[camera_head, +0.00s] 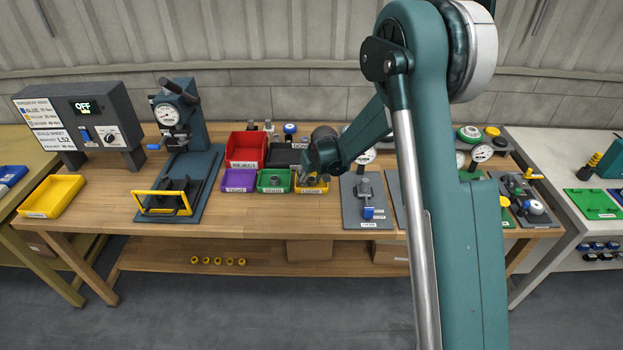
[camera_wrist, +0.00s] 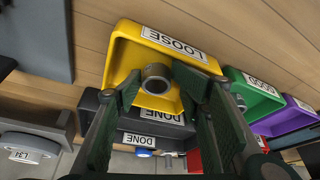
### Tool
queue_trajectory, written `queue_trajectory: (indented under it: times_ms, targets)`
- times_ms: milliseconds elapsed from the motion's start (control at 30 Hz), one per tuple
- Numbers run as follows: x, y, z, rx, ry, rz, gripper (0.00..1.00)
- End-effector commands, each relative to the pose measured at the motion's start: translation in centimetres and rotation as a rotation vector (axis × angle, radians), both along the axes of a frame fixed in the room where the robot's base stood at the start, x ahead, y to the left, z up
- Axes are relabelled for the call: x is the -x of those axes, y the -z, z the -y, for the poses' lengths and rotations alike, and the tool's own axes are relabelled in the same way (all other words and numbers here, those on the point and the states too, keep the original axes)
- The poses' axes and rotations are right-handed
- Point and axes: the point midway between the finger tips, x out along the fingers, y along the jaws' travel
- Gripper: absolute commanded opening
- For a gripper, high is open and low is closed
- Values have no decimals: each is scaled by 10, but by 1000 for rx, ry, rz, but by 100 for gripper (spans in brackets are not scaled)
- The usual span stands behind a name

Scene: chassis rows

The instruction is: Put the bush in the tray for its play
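The bush (camera_wrist: 158,78), a grey metal ring with a dark bore, is in the yellow tray marked LOOSE (camera_wrist: 124,52) in the wrist view. That tray also shows in the head view (camera_head: 312,192), below my gripper (camera_head: 318,180). In the wrist view the fingers of my gripper (camera_wrist: 156,82) are spread, with the bush seen between their tips. I cannot tell whether they touch it. A green tray marked GOOD (camera_head: 274,188) and a purple tray marked TIGHT (camera_head: 238,187) stand to the left in the head view.
Behind the trays are a red REJECT bin (camera_head: 245,141) and a black DONE bin (camera_head: 284,155). A grey gauge plate (camera_head: 356,216) lies to the right. A teal press (camera_head: 181,120) and a control box reading OFF (camera_head: 82,118) stand left. Bare wood lies in front of the trays.

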Motion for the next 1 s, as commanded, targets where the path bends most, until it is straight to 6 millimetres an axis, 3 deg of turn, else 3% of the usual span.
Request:
queue_trajectory:
  times_ms: [33,667,1000]
  targets:
    - [2,7,3,3,1,-6,38]
    - [0,2,2,0,2,-2,38]
    - [0,-12,2,0,2,-1,38]
